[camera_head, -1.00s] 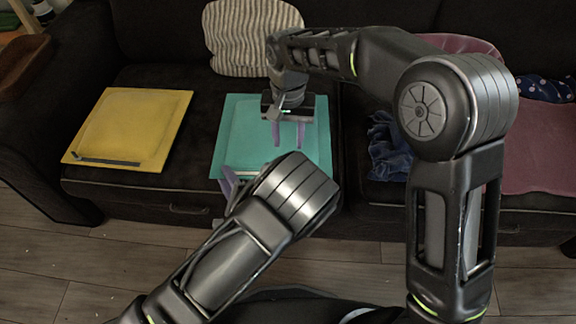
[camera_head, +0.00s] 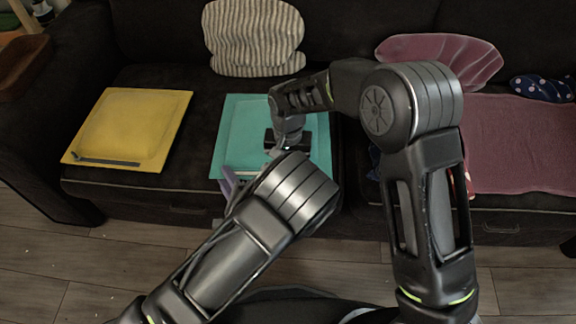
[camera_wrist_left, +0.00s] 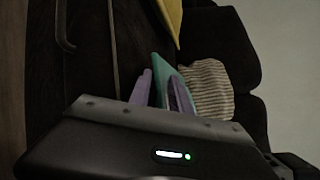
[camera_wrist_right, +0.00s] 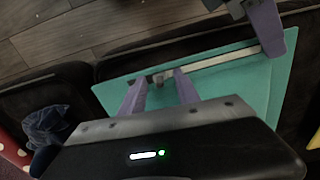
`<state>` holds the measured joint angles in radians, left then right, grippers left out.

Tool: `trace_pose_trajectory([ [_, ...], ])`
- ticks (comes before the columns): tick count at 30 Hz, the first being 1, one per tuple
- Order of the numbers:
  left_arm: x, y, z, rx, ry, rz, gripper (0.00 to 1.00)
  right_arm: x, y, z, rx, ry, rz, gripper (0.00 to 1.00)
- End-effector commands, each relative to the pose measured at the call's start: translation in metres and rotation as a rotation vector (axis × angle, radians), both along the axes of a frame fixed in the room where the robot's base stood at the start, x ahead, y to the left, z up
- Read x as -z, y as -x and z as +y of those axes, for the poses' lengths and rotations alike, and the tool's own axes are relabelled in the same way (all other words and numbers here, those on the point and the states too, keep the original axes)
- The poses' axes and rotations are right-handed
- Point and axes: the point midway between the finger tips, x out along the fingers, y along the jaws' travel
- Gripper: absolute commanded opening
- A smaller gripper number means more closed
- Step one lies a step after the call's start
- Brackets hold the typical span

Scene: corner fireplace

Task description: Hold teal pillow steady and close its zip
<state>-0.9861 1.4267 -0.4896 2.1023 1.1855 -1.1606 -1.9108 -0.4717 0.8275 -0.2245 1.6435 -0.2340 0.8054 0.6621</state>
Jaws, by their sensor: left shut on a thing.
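The teal pillow (camera_head: 243,120) lies flat on the sofa seat, partly hidden by my arms. My left gripper (camera_head: 229,184) is shut on its near left edge; the left wrist view shows teal fabric (camera_wrist_left: 160,72) between the purple fingers. My right gripper (camera_wrist_right: 160,80) is open over the pillow's near edge. In the right wrist view, a pale zip strip (camera_wrist_right: 215,62) runs along that edge, and a small grey zip pull (camera_wrist_right: 158,78) shows between the open fingertips. I cannot tell whether the fingers touch it. My right fingers are hidden in the head view.
A yellow pillow (camera_head: 130,125) with a grey strip lies to the left. A striped cushion (camera_head: 254,38) leans on the backrest. At the right are a maroon cloth (camera_head: 515,150), a maroon cushion (camera_head: 440,55) and a dotted navy item (camera_head: 543,88).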

Motion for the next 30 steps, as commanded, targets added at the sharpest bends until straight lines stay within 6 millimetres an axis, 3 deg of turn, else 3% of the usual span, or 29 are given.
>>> trace_pose_trajectory([
  [7,0.0017,0.0008,0.0,0.002,-0.003,0.007,0.0,0.0004,0.0,0.0,0.0,0.0,0.0,0.37],
  [21,0.0016,0.0007,0.0001,0.001,-0.003,0.007,0.0,0.0001,0.0,0.0001,0.0,0.0,0.0,0.0],
  [30,0.0016,0.0007,0.0001,0.002,-0.003,0.007,0.0,0.0,0.0,0.0001,0.0,0.0,0.0,0.0],
])
